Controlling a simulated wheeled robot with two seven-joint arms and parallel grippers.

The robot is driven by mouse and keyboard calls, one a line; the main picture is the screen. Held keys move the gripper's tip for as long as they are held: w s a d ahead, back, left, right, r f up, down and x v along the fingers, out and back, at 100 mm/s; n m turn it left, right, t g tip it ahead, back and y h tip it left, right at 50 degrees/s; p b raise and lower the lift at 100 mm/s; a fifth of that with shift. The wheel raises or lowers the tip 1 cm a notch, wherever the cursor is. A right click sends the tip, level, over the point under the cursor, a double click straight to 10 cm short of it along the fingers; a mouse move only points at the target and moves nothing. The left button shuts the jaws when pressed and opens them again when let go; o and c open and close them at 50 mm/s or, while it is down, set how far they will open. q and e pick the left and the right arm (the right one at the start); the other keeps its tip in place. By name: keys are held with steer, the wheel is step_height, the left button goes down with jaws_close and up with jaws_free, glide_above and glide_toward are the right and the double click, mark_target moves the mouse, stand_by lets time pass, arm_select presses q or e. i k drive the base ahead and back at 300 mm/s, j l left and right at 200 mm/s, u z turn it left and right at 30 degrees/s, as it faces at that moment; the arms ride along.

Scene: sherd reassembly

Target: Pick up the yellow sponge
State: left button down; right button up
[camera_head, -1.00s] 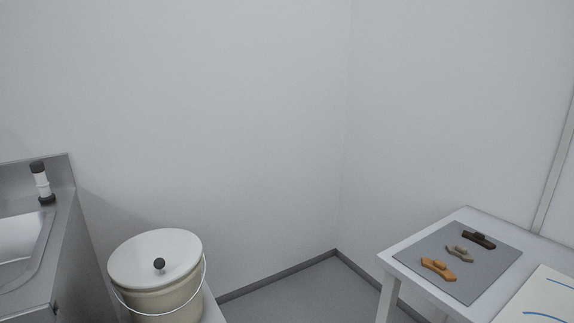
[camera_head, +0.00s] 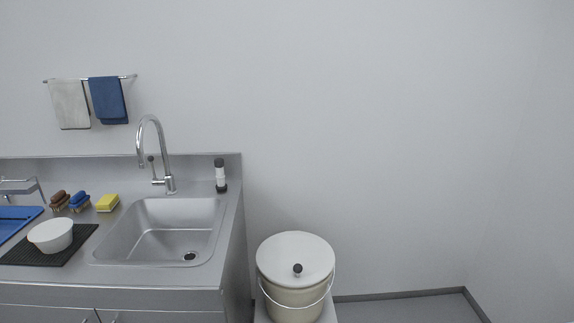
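The yellow sponge (camera_head: 108,202) lies on the steel counter, left of the sink and near the back. It sits to the right of a blue brush (camera_head: 79,201), with a small gap between them. Nothing covers it. Neither of my grippers shows in the view.
The sink basin (camera_head: 163,232) with a tall faucet (camera_head: 163,160) is right of the sponge. A white bowl (camera_head: 51,235) on a black mat (camera_head: 27,256) stands in front, with a brown brush (camera_head: 60,199) and blue tray (camera_head: 12,222) to the left. A lidded bucket (camera_head: 295,275) stands right of the counter.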

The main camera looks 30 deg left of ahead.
mark_target(108, 202)
steer(key=u, duration=2.1)
steer(key=i+j+u, duration=0.1)
steer(key=i+j, duration=0.15)
steer(key=i, duration=0.2)
steer(key=i+j+u, duration=0.15)
steer(key=i, duration=0.35)
steer(key=i+j+u, duration=0.1)
steer(key=i+j, duration=0.15)
steer(key=i, duration=0.2)
steer(key=i+j+u, duration=0.1)
steer(key=i, duration=0.4)
steer(key=j+z, duration=0.3)
steer(key=j, duration=0.15)
steer(key=j+z, duration=0.35)
steer(key=i+j, duration=0.05)
steer(key=j, duration=0.05)
